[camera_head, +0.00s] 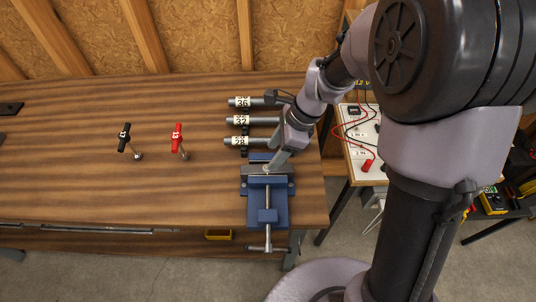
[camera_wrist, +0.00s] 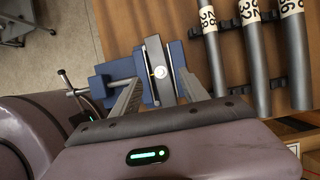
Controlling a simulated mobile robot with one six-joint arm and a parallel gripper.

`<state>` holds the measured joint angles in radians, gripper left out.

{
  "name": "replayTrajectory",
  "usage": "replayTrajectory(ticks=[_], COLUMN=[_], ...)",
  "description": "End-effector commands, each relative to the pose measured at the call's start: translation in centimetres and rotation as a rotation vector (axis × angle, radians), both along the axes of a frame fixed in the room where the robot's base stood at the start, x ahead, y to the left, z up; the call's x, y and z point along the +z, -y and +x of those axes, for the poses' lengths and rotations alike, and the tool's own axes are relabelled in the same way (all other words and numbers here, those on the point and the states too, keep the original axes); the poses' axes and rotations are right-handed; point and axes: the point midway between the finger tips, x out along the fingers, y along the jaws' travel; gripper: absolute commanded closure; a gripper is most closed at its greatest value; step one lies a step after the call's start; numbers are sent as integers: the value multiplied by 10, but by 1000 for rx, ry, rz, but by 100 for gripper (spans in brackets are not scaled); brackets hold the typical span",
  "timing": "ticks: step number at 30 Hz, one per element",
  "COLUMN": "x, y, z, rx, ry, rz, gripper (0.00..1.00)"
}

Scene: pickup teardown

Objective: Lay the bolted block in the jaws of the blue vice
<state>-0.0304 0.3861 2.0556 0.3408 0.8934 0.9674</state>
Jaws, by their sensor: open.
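The blue vice (camera_head: 267,198) stands at the front right edge of the wooden bench; it also shows in the wrist view (camera_wrist: 113,70). The bolted block, a narrow grey bar with a round bright bolt head, lies between the blue jaws in the wrist view (camera_wrist: 154,52). In the head view the block (camera_head: 254,170) is a small grey strip across the vice, partly hidden by my gripper (camera_head: 270,168). My gripper is open above the vice. In the wrist view its two fingers (camera_wrist: 160,80) stand on either side of the block, with gaps visible.
Several grey tubes with number labels (camera_head: 241,120) lie behind the vice. A black-handled tool (camera_head: 124,138) and a red-handled tool (camera_head: 177,138) stand further left. The bench's left middle is clear. A side table (camera_head: 355,165) with red and black leads is at right.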

Motion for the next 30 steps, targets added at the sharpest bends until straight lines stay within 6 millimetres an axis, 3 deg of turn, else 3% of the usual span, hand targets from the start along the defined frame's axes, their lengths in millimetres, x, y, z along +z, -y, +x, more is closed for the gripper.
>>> replayTrajectory(ticks=[1,3,12,14,18,20,24,30], x=[20,38,87,112,169,183,194,194], y=[6,13,29,32,44,51,61,65], z=[1,1,-8,-24,-86,-113,-157,-170], rx=[-3,-3,63,171,548,708,980,1082], ry=[5,5,65,161,454,564,728,778], rz=[1,2,-15,-46,-193,-274,-436,-501], gripper=[48,48,48,48,48,48,48,48])
